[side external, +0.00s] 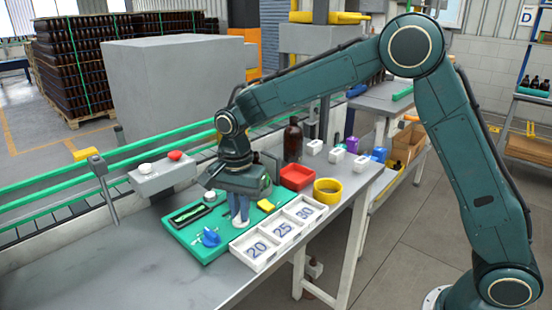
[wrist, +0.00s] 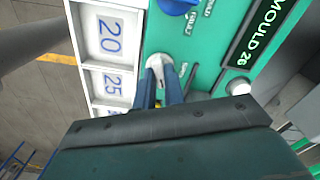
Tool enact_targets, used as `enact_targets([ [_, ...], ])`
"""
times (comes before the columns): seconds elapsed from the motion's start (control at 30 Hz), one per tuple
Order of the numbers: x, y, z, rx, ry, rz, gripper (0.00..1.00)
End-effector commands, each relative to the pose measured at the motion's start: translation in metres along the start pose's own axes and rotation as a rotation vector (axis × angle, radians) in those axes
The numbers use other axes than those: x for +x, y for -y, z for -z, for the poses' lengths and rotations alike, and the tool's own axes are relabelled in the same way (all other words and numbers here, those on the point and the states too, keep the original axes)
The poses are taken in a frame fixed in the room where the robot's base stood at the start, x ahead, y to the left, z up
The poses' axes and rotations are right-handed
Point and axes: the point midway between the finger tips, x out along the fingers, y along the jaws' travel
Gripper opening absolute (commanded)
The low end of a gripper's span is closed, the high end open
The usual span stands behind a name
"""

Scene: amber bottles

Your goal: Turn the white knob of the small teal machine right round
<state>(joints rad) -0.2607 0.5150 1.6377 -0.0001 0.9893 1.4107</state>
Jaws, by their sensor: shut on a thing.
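The small teal machine is a flat panel (side external: 190,238) on the bench; its face also shows in the wrist view (wrist: 207,60). It carries a blue knob (side external: 211,238), also at the top of the wrist view (wrist: 177,5), and a dark display (wrist: 264,32) reading "MOULD 26". My gripper (side external: 240,222) points down at the panel, between the blue knob and the numbered tray. In the wrist view its blue fingers (wrist: 160,86) are shut on the white knob (wrist: 159,62), whose pale top shows past them. The fingers and gripper body hide the rest of the knob.
A white tray (side external: 232,246) with compartments marked 20, 25 and 30 lies close beside the panel. A grey button box (side external: 163,178) is at left. The bench's front left is clear.

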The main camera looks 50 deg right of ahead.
Motion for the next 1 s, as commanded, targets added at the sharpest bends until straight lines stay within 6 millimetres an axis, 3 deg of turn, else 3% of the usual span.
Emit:
enact_targets([
  [0.2, -0.001, 0.001, 0.0, 0.003, -0.001, 0.003, 0.0],
  [0.23, -0.001, 0.001, 0.0, 0.002, -0.001, 0.003, 0.15],
  [0.33, -0.001, 0.0, 0.0, 0.002, -0.001, 0.002, 0.33],
  [0.77, -0.004, 0.0, 0.0, 0.0, 0.0, 0.002, 0.33],
  [1.0, -0.025, 0.001, 0.0, 0.0, -0.001, 0.004, 0.33],
])
